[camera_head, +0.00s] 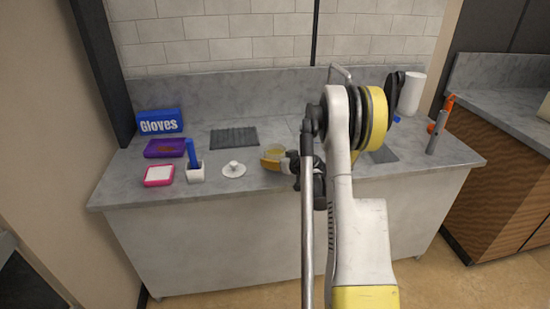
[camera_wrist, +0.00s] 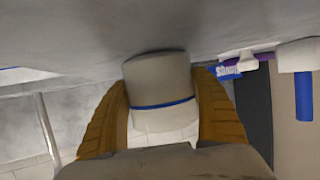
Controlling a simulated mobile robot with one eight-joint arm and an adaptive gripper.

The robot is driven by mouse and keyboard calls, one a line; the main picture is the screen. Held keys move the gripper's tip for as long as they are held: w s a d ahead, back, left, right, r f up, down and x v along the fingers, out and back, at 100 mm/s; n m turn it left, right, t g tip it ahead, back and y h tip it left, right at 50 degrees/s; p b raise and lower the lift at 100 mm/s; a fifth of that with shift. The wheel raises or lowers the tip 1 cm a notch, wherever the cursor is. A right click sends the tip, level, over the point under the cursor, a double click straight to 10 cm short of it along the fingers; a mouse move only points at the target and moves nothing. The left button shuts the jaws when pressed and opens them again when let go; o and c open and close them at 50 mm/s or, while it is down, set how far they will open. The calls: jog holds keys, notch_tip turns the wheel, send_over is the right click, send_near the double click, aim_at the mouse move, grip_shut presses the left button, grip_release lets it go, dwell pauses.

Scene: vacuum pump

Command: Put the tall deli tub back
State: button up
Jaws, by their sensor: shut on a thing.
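The tall deli tub (camera_wrist: 158,118) shows in the wrist view as a pale, greyish cylinder with a blue line around it. It sits between the two yellow-brown fingers of my gripper (camera_wrist: 161,80), which are shut on it. In the head view my gripper (camera_head: 273,157) is over the front middle of the counter, to the right of a white round lid-like piece with a knob (camera_head: 233,169). The tub is hard to make out there among the fingers. I cannot tell whether it touches the counter.
On the grey counter (camera_head: 220,195), at left, are a blue gloves box (camera_head: 160,122), a purple tray (camera_head: 165,148), a pink-rimmed box (camera_head: 159,175) and a white cup (camera_head: 195,173) with a blue handle. A dark ridged mat (camera_head: 234,138) lies behind. A paper roll (camera_head: 411,93) stands at right.

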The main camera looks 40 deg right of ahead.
jog(key=shift+f, duration=0.1)
jog(key=o, duration=1.2)
